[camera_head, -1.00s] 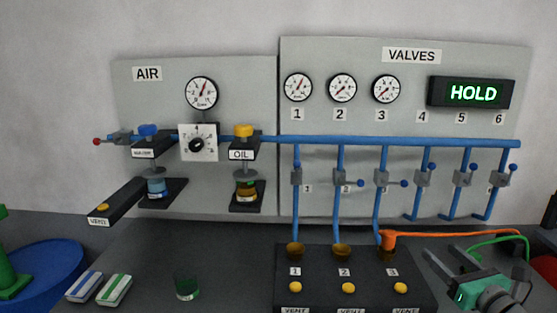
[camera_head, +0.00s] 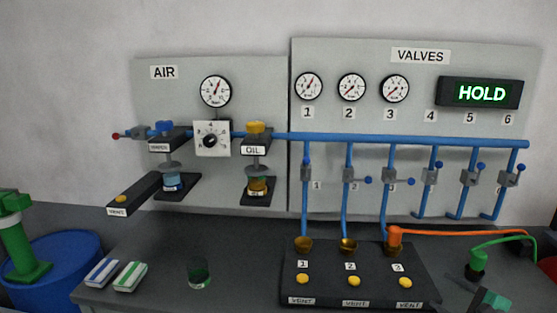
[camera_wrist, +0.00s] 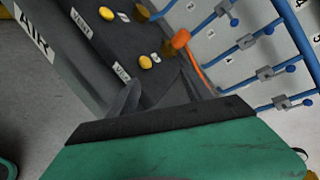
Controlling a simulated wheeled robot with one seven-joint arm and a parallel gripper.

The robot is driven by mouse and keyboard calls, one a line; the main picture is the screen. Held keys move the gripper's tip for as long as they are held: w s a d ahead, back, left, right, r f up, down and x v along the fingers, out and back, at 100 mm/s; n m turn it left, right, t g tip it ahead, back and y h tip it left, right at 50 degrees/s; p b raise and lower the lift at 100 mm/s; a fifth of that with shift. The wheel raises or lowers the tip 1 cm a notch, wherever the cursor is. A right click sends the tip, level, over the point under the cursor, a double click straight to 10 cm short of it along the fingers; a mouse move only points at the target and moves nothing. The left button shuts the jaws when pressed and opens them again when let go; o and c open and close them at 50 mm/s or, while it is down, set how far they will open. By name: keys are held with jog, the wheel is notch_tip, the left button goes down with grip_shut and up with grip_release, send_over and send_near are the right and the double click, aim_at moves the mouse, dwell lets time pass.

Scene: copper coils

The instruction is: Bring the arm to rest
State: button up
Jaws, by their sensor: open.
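My gripper (camera_wrist: 162,92) shows in the wrist view with its two dark fingers spread apart and nothing between them. Beyond the fingers lies the black vent block (camera_wrist: 85,45) with its yellow buttons.
The black vent block (camera_head: 327,287) stands on the grey bench, with an orange connector (camera_head: 395,236) at outlet 3. A green connector (camera_head: 478,263) stands to its right. Blue valve pipes (camera_head: 400,140) run along the panel.

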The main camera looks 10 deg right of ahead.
jog(key=s+a+f+n+g, duration=0.2)
jog(key=s+f+n+g, duration=0.65)
jog(key=f, duration=0.65)
jog(key=s+a+n+g+y+p, duration=0.1)
jog(key=s+a+n+g+y, duration=0.15)
jog(key=s+a, duration=0.5)
jog(key=w+a+r+n+p, duration=0.2)
jog(key=w+a+r+n, duration=0.1)
jog(key=a, duration=0.5)
jog(key=w+a+r+n+h+p, duration=0.1)
jog(key=w+a+r+n+p, duration=0.1)
jog(key=w+a+r+n, duration=0.2)
jog(key=w+a+r+n+h+p, duration=0.1)
jog(key=w+a+r+n+p, duration=0.1)
jog(key=a+r+n, duration=0.4)
jog(key=w+a+r, duration=0.1)
jog(key=a+r, duration=0.3)
jog(key=a, duration=0.3)
jog(key=shift+w+r+n+p, duration=0.25)
jog(key=shift+w+n+p, duration=0.05)
jog(key=shift+w, duration=0.05)
jog(key=shift+h, duration=0.25)
jog(key=shift+c, duration=0.6)
